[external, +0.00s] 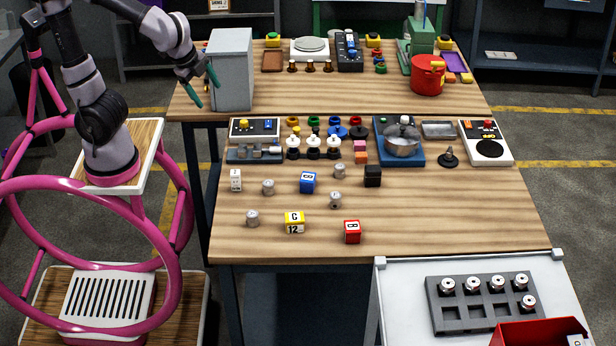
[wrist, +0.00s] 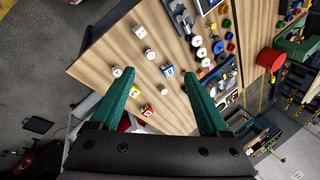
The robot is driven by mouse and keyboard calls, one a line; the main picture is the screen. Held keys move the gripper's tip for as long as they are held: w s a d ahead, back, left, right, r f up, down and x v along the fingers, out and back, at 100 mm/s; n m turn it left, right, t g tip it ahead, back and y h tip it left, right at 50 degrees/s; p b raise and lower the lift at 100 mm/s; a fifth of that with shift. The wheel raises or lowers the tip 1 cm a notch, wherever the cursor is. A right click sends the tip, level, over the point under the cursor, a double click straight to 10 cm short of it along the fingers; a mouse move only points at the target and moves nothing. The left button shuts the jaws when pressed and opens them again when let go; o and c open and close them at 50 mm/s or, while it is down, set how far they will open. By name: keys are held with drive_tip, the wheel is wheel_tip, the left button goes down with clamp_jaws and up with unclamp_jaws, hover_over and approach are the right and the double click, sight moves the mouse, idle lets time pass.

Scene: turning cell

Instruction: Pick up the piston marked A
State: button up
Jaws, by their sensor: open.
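Several small grey metal pistons stand on the near part of the wooden table: one at the left (external: 268,186), one at the front left (external: 252,217), one in the middle (external: 335,199) and one behind it (external: 339,170). Their marks are too small to read, so I cannot tell which is A. In the wrist view pistons show near the left finger (wrist: 117,72), between the fingers (wrist: 165,91) and farther up (wrist: 150,55). My gripper (external: 203,88) is open and empty, high at the table's left side; its green fingers (wrist: 155,76) frame the blocks and pistons below.
Lettered blocks stand among the pistons: white (external: 236,180), blue (external: 308,182), yellow (external: 294,223), red (external: 352,232); a black block (external: 372,176) is nearby. A tall grey box (external: 232,70) stands beside my gripper. A dark rack (external: 460,318) sits front right.

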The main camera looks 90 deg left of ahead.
drive_tip(key=w+d+f+m+g+y, duration=0.1)
drive_tip(key=w+d+f+m+y, duration=0.15)
drive_tip(key=d+f+m, duration=0.35)
drive_tip(key=w+d+f+m+g+y, duration=0.15)
drive_tip(key=w+d+f, duration=0.25)
drive_tip(key=f, duration=0.4)
drive_tip(key=m+t+y, duration=0.4)
drive_tip(key=m+t, duration=0.2)
drive_tip(key=m, duration=0.2)
approach(249, 217)
drive_tip(key=shift+w+a+f+g, duration=0.1)
drive_tip(key=shift+a+f+g, duration=0.2)
drive_tip(key=shift+a, duration=0.2)
drive_tip(key=shift+f+m, duration=0.25)
drive_tip(key=shift+f, duration=0.1)
drive_tip(key=x, duration=0.5)
drive_tip(key=shift+w, duration=0.1)
drive_tip(key=shift+w+r+x, duration=0.15)
drive_tip(key=shift+x, duration=1.2)
drive_tip(key=shift+w+r+x, duration=0.15)
drive_tip(key=shift+r+x, duration=0.05)
drive_tip(key=shift+x, duration=1.15)
clamp_jaws()
drive_tip(key=shift+r, duration=0.15)
